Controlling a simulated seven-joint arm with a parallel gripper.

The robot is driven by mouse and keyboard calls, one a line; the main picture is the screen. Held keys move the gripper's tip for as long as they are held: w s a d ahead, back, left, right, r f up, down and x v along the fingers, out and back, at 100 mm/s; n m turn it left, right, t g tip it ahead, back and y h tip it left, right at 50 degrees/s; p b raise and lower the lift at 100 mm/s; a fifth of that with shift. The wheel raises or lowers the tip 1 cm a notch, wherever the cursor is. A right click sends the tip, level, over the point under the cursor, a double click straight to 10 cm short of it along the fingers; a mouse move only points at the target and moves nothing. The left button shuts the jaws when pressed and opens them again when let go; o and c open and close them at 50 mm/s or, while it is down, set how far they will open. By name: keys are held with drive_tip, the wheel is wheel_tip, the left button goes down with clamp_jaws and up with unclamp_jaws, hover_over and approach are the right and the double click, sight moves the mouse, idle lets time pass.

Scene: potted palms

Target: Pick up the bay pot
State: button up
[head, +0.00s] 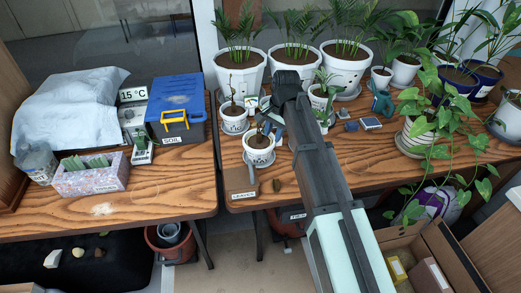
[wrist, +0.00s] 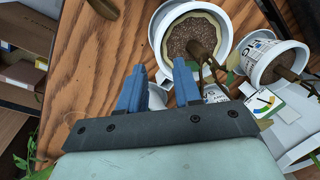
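Small white labelled pots stand on the right-hand wooden table. The front one (head: 258,150) holds a small brown-stemmed plant on a saucer; its label is too small to read surely, so I cannot confirm it is the bay pot. Another small pot (head: 234,120), also labelled, stands behind it to the left. My gripper (head: 268,118) is just above and behind the front pot. In the wrist view my gripper (wrist: 159,68) has its two blue fingers apart, with nothing clearly held. A soil-filled white pot (wrist: 168,22) lies just beyond the fingertips, and a labelled pot (wrist: 265,60) is to its right.
Large white palm pots (head: 240,72) line the back. A third small pot (head: 318,97) stands close to my arm. A trailing plant (head: 440,120) fills the right side. A tag marked LEAVES (head: 242,195) lies at the front edge. The left table holds a blue soil box (head: 178,105).

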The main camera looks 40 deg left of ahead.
sight(271, 146)
drive_tip(key=shift+a+f, duration=0.2)
drive_tip(key=shift+f, duration=1.25)
drive_tip(key=shift+a+f, duration=0.2)
drive_tip(key=shift+f, duration=1.25)
drive_tip(key=shift+c, duration=0.4)
clamp_jaws()
